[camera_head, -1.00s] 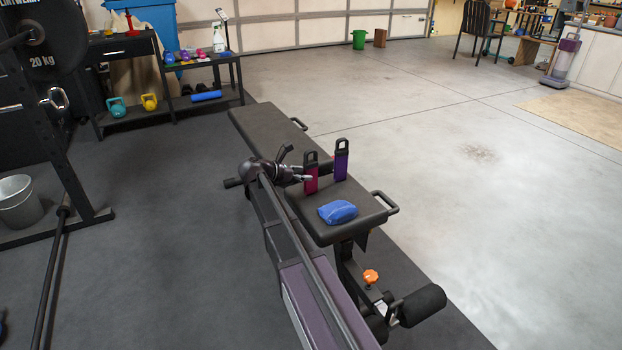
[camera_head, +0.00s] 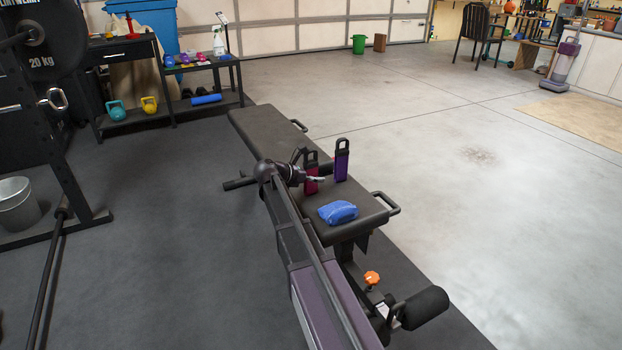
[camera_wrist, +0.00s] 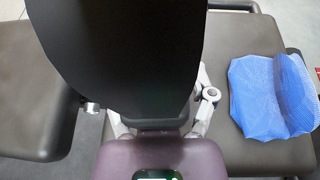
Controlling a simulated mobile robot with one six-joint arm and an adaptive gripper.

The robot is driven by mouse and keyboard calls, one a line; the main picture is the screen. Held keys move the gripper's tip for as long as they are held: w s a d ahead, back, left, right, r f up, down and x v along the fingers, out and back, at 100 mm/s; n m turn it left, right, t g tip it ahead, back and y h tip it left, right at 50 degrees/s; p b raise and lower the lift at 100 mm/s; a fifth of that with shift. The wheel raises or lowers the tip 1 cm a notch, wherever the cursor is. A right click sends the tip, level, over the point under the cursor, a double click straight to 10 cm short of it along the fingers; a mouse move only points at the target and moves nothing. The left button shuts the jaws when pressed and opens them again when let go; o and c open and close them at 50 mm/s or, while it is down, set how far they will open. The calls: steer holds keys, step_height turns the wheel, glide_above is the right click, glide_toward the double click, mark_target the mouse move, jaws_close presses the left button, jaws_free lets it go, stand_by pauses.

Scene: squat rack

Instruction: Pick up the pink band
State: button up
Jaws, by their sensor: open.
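The pink band (camera_head: 311,184), a magenta piece with a black loop handle on top, stands upright on the black bench (camera_head: 262,130). A similar purple band (camera_head: 342,164) stands just right of it. My gripper (camera_head: 316,180) is open, low at the pink band, with a finger crossing in front of it. Whether the band lies between the fingers cannot be told. In the wrist view my gripper (camera_wrist: 160,115) shows grey fingers on both sides of a large black shape that hides the space between them; the pink part does not show there.
A crumpled blue cloth-like item (camera_head: 338,212) lies on the bench near the gripper; it also shows in the wrist view (camera_wrist: 265,98). A bench handle (camera_head: 386,203) juts out at right. A rack with a weight plate (camera_head: 40,35) stands left. Floor at right is clear.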

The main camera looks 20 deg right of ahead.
stand_by(0.4)
jaws_close()
steer(key=shift+r, duration=0.15)
step_height(320, 180, up, 10)
steer(key=p, duration=1)
stand_by(0.8)
